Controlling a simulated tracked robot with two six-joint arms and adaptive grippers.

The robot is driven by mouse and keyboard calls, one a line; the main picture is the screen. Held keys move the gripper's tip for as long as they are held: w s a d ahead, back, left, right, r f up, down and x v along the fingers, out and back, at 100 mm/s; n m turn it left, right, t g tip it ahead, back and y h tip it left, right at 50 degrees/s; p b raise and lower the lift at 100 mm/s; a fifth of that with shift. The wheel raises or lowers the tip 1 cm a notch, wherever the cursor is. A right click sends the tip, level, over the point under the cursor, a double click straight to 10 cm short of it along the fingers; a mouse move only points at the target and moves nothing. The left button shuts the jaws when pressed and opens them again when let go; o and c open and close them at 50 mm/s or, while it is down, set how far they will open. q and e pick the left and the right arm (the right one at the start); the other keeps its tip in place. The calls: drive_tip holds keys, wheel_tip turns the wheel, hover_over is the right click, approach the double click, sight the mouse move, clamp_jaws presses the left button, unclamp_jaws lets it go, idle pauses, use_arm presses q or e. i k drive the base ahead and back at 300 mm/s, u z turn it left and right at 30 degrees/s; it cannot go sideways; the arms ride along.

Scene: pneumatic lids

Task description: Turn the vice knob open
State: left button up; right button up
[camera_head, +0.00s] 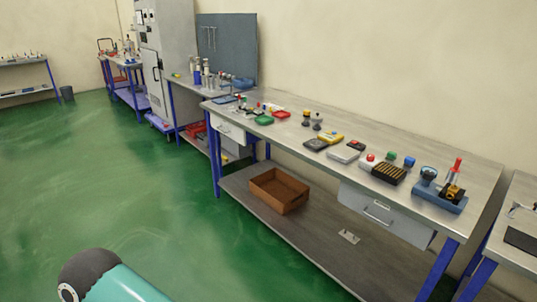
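A blue-grey block (437,196) stands near the right end of the long workbench (330,129). It carries a round dark knob-like part (428,174), an upright red-handled part (457,166) and a black and yellow piece (453,192). I cannot tell for certain which part is the vice knob, or how far it is turned. Neither gripper is in view. Only a teal and dark link of my own arm shows at the bottom left, well away from the bench.
Small tools, coloured trays and a dark slotted block (388,172) line the benchtop. A brown open box (279,190) lies on the lower shelf. A drawer (385,215) hangs under the top. Another bench (519,225) stands at the right. The green floor (110,190) in front is clear.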

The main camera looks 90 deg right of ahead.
sight(428, 176)
drive_tip(key=u, duration=0.55)
drive_tip(key=i, duration=0.2)
drive_tip(key=z, duration=2.45)
drive_tip(key=i, duration=0.2)
drive_tip(key=z, duration=1.4)
drive_tip(key=k, duration=0.4)
drive_tip(key=z, duration=0.55)
drive_tip(key=i, duration=1.45)
drive_tip(key=u, duration=0.45)
